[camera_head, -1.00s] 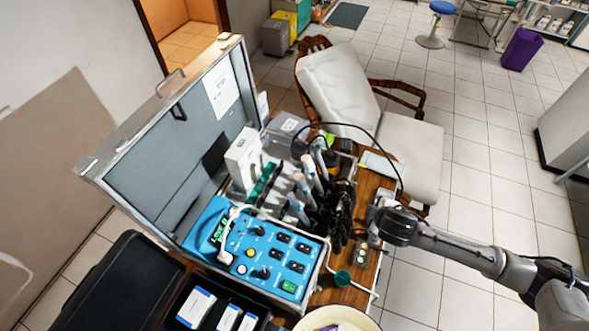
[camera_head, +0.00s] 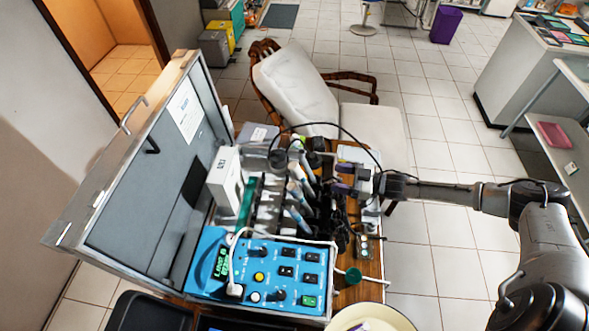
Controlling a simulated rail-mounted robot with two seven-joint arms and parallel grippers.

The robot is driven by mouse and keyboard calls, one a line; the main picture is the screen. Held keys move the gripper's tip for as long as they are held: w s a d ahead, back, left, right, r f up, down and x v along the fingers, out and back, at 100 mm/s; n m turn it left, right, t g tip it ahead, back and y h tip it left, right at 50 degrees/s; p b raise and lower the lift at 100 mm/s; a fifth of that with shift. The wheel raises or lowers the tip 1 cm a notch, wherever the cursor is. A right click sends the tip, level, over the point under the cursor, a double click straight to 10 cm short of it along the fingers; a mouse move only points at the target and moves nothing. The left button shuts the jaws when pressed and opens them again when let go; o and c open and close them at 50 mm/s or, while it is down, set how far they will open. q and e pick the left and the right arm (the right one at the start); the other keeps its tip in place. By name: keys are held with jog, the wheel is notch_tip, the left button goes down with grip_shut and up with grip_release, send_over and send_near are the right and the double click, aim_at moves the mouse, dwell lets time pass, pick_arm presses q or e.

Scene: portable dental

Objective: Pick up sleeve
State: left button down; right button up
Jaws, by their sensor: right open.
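I cannot tell for certain which thing is the sleeve. Several white and blue dental handpieces (camera_head: 294,193) stand in a dark holder in the open case (camera_head: 88,200), with black cords around them. My right gripper (camera_head: 341,178) is open at the right side of the holder, over the wooden table. Its dark purple-tipped fingers point left towards the handpieces, and nothing clear shows between them. Whether the fingers touch anything is too small to tell. My left gripper is out of view.
A blue control panel (camera_head: 212,284) with knobs fills the case's front. A white box (camera_head: 224,180) stands inside. A thin black hose arches over the holder to near my right gripper. A pale bowl (camera_head: 345,318) is at the front. A cushioned chair (camera_head: 375,128) stands behind.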

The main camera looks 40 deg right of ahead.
aim_at(299, 168)
jog(key=shift+y, duration=0.3)
jog(key=x, duration=0.5)
jog(key=r+x, duration=0.1)
jog(key=x, duration=0.2)
jog(key=shift+w+a+r, duration=0.1)
jog(key=shift+w+a, duration=0.1)
jog(key=shift+a, duration=0.2)
jog(key=x, duration=0.2)
jog(key=p+x, duration=0.1)
jog(key=x, duration=0.1)
jog(key=shift+w+r, duration=0.15)
jog(key=shift+r, duration=0.25)
jog(key=shift+w+a+f, duration=0.1)
jog(key=shift+w+a, duration=0.2)
jog(key=shift+w, duration=0.15)
jog(key=c, duration=1)
